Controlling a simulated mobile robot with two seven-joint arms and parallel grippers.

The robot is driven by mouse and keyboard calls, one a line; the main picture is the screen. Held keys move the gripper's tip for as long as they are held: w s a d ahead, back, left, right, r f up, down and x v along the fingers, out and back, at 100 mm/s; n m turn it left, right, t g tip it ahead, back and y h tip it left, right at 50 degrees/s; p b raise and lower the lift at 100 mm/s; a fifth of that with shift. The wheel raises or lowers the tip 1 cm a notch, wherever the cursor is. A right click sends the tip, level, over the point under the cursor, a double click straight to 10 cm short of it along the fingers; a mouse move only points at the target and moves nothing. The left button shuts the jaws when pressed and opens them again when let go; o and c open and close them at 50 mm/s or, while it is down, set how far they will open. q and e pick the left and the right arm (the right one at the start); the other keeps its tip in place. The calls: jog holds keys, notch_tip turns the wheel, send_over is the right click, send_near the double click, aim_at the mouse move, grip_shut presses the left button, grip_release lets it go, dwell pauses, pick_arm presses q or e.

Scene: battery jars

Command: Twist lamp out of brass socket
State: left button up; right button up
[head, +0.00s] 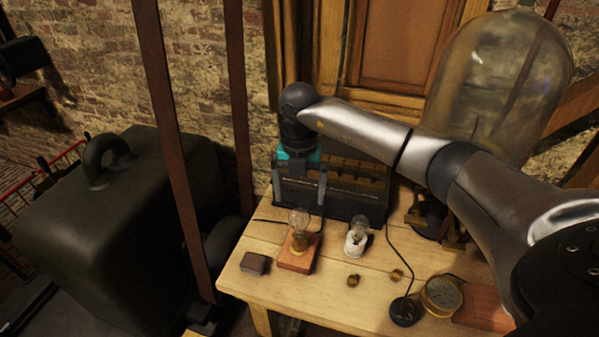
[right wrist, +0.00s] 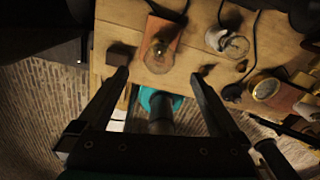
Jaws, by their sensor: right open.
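A clear glass lamp (head: 299,217) stands upright in a brass socket (head: 298,241) on a reddish wooden block (head: 296,262), near the left side of the table. My right gripper (head: 299,196) points down with its fingers spread, and it looks to be just above or behind the lamp. In the right wrist view the open fingers (right wrist: 160,77) are empty, and the lamp (right wrist: 158,52) shows beyond the tips, between their lines. The socket is mostly hidden behind the glass there. I see no contact with the lamp. My left gripper is not in view.
A small dark block (head: 255,263) lies left of the lamp. A dark battery case (head: 345,190) stands behind, a large glass jar (head: 500,80) back right, and a brass gauge (head: 441,296) front right.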

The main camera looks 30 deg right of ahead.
aim_at(299, 209)
notch_tip(299, 209, down, 6)
jog(key=shift+r, duration=0.1)
dwell(0.4)
grip_shut()
jog(key=n+b, duration=0.1)
jog(key=n, duration=0.2)
jog(key=n+b, duration=0.1)
jog(key=n, duration=0.2)
dwell(0.6)
jog(key=n+b, duration=0.1)
jog(key=n, duration=0.2)
jog(key=n+b, duration=0.1)
jog(key=n, duration=0.2)
jog(key=shift+n, duration=0.4)
